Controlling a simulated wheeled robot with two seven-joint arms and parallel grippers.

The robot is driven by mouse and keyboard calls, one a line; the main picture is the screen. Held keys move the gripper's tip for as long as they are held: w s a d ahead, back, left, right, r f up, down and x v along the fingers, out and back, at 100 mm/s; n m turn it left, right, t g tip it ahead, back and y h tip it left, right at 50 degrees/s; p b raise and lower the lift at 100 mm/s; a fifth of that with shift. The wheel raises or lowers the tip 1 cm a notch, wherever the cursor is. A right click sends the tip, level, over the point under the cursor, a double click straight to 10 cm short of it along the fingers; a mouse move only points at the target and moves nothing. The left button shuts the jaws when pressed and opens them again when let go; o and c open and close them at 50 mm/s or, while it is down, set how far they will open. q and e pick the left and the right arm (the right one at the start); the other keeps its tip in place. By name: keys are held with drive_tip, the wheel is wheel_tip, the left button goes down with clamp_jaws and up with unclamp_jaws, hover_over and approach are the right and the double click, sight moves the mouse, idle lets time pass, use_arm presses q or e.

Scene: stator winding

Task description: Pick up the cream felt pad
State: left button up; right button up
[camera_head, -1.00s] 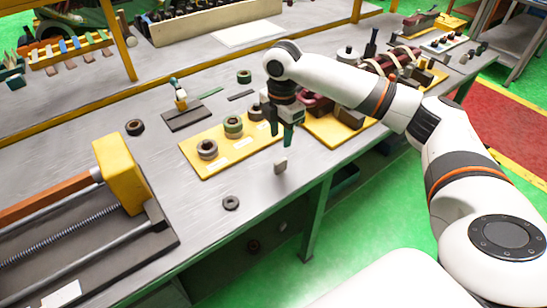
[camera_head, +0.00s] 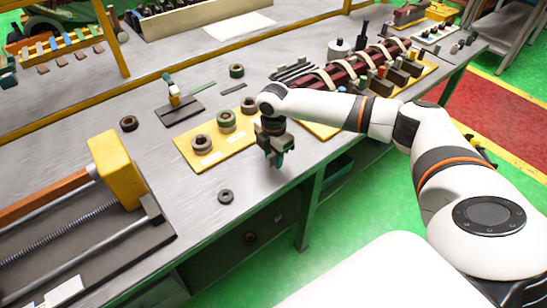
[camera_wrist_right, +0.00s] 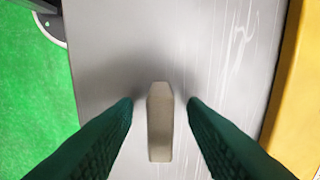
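The cream felt pad (camera_wrist_right: 160,125) stands on the grey metal bench in the right wrist view, as a narrow upright block. My right gripper (camera_wrist_right: 160,112) is open, with one dark green finger on each side of the pad. A gap shows between each finger and the pad. In the head view my right gripper (camera_head: 276,162) points down near the bench's front edge, and it hides the pad. My left gripper is not in view.
A yellow board (camera_head: 188,153) with several ring coils lies just left of my right gripper. A dark ring (camera_head: 225,197) lies near the front edge of the bench (camera_head: 180,180). A yellow-headed machine (camera_head: 118,170) stands at left. Red slotted parts (camera_head: 340,80) lie behind my arm.

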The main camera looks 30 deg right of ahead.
clamp_jaws()
drive_tip(key=shift+r, duration=0.1)
